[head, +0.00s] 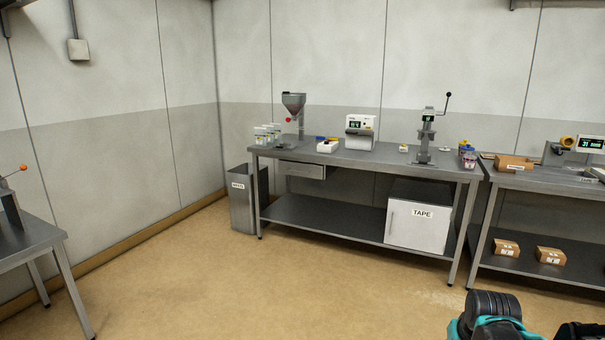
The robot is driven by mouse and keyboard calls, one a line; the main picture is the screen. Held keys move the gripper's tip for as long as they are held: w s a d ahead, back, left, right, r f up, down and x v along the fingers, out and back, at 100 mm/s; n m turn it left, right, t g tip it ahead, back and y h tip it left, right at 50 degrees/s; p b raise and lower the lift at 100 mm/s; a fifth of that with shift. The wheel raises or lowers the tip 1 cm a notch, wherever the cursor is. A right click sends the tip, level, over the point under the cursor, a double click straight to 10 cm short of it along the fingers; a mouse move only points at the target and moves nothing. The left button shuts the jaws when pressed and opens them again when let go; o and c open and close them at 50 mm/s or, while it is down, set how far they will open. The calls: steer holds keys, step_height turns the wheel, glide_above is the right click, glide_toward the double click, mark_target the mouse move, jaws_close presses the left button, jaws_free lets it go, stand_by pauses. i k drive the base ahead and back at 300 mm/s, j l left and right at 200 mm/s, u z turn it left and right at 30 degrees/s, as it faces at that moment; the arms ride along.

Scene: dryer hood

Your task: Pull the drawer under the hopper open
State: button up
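Under the bench top, below the hopper, is a grey drawer (302,171). Its front looks flush or nearly flush with the bench edge; any handle is too small to make out. Part of my arm (493,310), dark and teal, shows at the bottom right, far from the drawer. My gripper's fingers cannot be made out.
A grey waste bin (243,205) stands at the bench's left end. A white TAPE box (418,226) sits on the lower shelf. Another table (28,240) is at the left, and a second bench (545,182) at the right. The floor (260,285) before the drawer is clear.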

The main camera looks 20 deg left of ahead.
mark_target(290, 168)
steer(key=i+j, duration=0.2)
steer(key=i, duration=0.25)
steer(key=i+j, duration=0.25)
steer(key=i, duration=0.25)
steer(key=i+j, duration=0.2)
steer(key=i, duration=0.25)
steer(key=i+j, duration=0.25)
steer(key=i, duration=0.25)
steer(key=i+j, duration=0.2)
steer(key=i, duration=0.25)
steer(key=i+j+z, duration=0.1)
steer(key=i+j, duration=0.15)
steer(key=i, duration=0.25)
steer(key=i+j, duration=0.25)
steer(key=i, duration=0.2)
